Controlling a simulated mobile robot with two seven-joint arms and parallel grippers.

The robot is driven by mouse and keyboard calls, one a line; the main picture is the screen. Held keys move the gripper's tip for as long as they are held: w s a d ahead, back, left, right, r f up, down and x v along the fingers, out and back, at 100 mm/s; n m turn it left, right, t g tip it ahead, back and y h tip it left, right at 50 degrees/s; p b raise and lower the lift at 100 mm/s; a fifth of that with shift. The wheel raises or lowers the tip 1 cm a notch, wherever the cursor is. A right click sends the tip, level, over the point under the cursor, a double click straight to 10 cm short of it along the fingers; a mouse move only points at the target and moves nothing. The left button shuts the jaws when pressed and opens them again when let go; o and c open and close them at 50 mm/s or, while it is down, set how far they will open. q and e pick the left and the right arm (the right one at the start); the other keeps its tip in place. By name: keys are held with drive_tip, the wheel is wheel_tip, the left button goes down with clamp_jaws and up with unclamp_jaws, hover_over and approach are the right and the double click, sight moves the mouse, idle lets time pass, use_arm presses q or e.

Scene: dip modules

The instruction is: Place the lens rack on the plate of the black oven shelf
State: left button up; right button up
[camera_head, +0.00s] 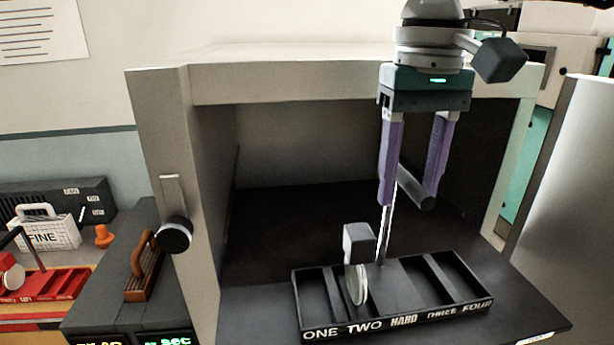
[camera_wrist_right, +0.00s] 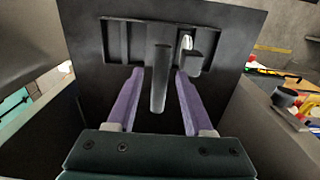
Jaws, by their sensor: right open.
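The lens rack (camera_head: 400,318) is a long black tray with slots labelled ONE, TWO, HARD, THREE, FOUR. It rests flat on the black oven shelf (camera_head: 255,318) at the oven's open front, and shows in the right wrist view (camera_wrist_right: 112,42). A grey block with a pale round lens (camera_head: 357,285) stands in its left part. A thin post rises from the rack to a dark round handle (camera_head: 416,190), also in the wrist view (camera_wrist_right: 160,75). My right gripper (camera_head: 410,198) is open, pointing down, its purple fingers on either side of the handle. My left gripper is not in view.
The oven's pale frame (camera_head: 165,140) surrounds the shelf, with its top edge behind my right gripper. A round knob (camera_head: 174,234) sticks out on the left post.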

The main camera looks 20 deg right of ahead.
wheel_tip(320, 180, up, 8)
drive_tip(key=p, duration=0.4)
drive_tip(key=shift+r, duration=0.1)
drive_tip(key=s+a+m+y, duration=0.3)
drive_tip(key=a+y, duration=0.6)
drive_tip(key=a, duration=1.2)
drive_tip(key=a+r+m+t+y, duration=0.9)
drive_tip(key=r+m, duration=0.4)
drive_tip(key=m, duration=0.4)
drive_tip(key=w+d+m+t+h, duration=0.5)
drive_tip(key=d+m+t+h, duration=0.3)
drive_tip(key=m, duration=1.2)
drive_tip(key=s+d+f+m+g+h, duration=0.2)
drive_tip(key=d+f+m+h, duration=0.8)
drive_tip(key=f+m, duration=0.4)
drive_tip(key=s+d+f+m+g, duration=0.2)
drive_tip(key=s+f+m+g, duration=0.3)
drive_tip(key=s, duration=0.5)
drive_tip(key=s+d+f+m+g, duration=0.3)
drive_tip(key=s+f+m+g, duration=0.3)
drive_tip(key=s, duration=0.5)
wheel_tip(320, 180, down, 3)
drive_tip(key=shift+d+r+m, duration=0.15)
drive_tip(key=shift+d+m, duration=0.2)
drive_tip(key=shift+m, duration=0.75)
